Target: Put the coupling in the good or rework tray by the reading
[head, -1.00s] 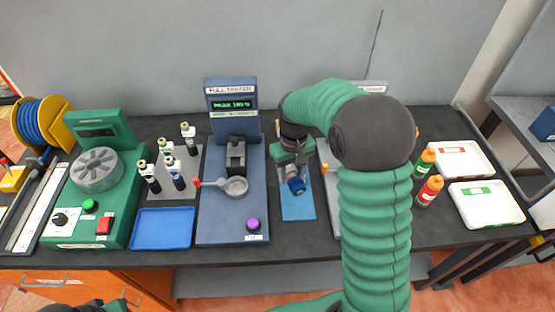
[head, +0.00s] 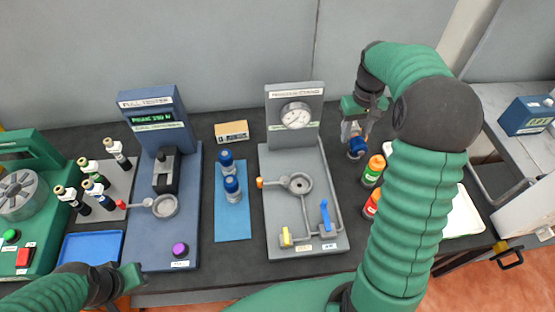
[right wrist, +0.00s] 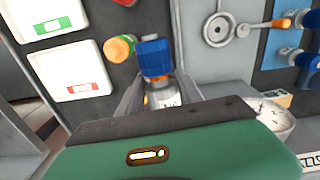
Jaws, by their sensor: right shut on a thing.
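My right gripper (head: 356,142) is shut on a coupling (head: 357,149) with a blue end and a silver body. It holds it right of the gauge fixture, near the bottles. In the right wrist view the coupling (right wrist: 155,58) sits between the fingers. A white tray (head: 466,216) is partly behind my right arm. The right wrist view shows a green-label tray (right wrist: 32,30) and a red-label tray (right wrist: 72,64), both empty. The gauge (head: 296,116) and the pull tester display (head: 153,118) are too small to read surely. My left gripper (head: 132,278) is at the lower left, fingers unclear.
Two blue-topped couplings (head: 232,188) stand on a blue mat (head: 233,226). The gauge fixture (head: 273,221) has a blue lever. Green and red bottles (head: 373,171) with orange caps stand between it and the trays. A blue tray (head: 82,247) is at the left.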

